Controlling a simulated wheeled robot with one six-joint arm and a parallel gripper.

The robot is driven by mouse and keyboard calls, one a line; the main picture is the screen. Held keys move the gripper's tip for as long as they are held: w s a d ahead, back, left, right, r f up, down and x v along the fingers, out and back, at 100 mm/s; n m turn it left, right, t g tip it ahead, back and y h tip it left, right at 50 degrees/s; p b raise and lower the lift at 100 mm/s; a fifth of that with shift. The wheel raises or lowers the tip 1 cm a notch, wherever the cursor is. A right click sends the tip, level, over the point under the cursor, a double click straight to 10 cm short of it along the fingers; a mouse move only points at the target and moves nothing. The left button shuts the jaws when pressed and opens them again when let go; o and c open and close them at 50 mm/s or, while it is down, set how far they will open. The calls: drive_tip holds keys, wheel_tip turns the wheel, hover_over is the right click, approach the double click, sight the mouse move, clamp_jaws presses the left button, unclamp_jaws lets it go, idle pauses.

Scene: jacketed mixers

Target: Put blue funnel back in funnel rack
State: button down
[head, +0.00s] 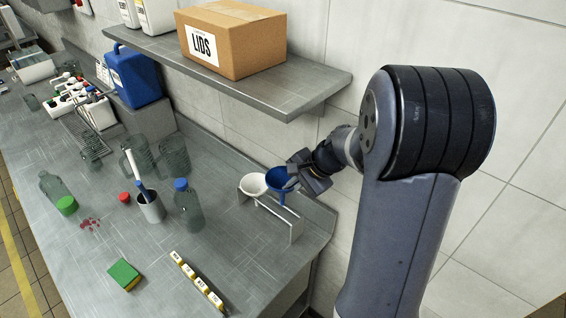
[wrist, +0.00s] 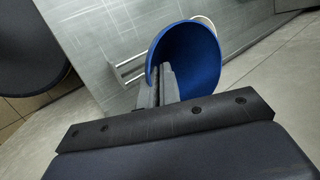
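The blue funnel (head: 279,183) is at the right half of the funnel rack (head: 292,228), beside a white funnel (head: 252,184) that sits in the rack's left half. I cannot tell whether the blue funnel rests in its hole or hangs just above it. My gripper (head: 295,178) reaches in from the right at the blue funnel's rim. In the wrist view the fingers (wrist: 163,84) are close together on the wall of the blue funnel (wrist: 200,55), which looks roughly upright. Its stem is hidden there, and the white funnel's rim (wrist: 207,21) shows behind it.
A shelf (head: 300,95) with a LIDS box (head: 235,45) overhangs the bench behind the rack. A bottle with a blue cap (head: 187,208) stands left of the rack. Yellow labelled blocks (head: 200,282) and a sponge (head: 124,274) lie in front. The wall is close behind.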

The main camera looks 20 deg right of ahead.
drive_tip(key=shift+w, duration=0.45)
drive_tip(key=shift+s+f+b, duration=0.1)
drive_tip(key=shift+f+b, duration=0.25)
drive_tip(key=shift+f, duration=0.05)
wheel_tip(320, 180, down, 10)
drive_tip(key=b, duration=0.7)
drive_tip(key=shift+r, duration=0.25)
drive_tip(key=shift+d+r+b, duration=0.1)
drive_tip(key=shift+d+b, duration=0.1)
drive_tip(key=shift+b, duration=0.15)
idle(0.6)
drive_tip(key=shift+d+f+b, duration=0.15)
drive_tip(key=shift+f+b, duration=0.2)
idle(0.4)
drive_tip(key=c, duration=1.8)
unclamp_jaws()
drive_tip(key=shift+d, duration=0.1)
drive_tip(key=shift+o, duration=1.1)
drive_tip(key=shift+o, duration=0.3)
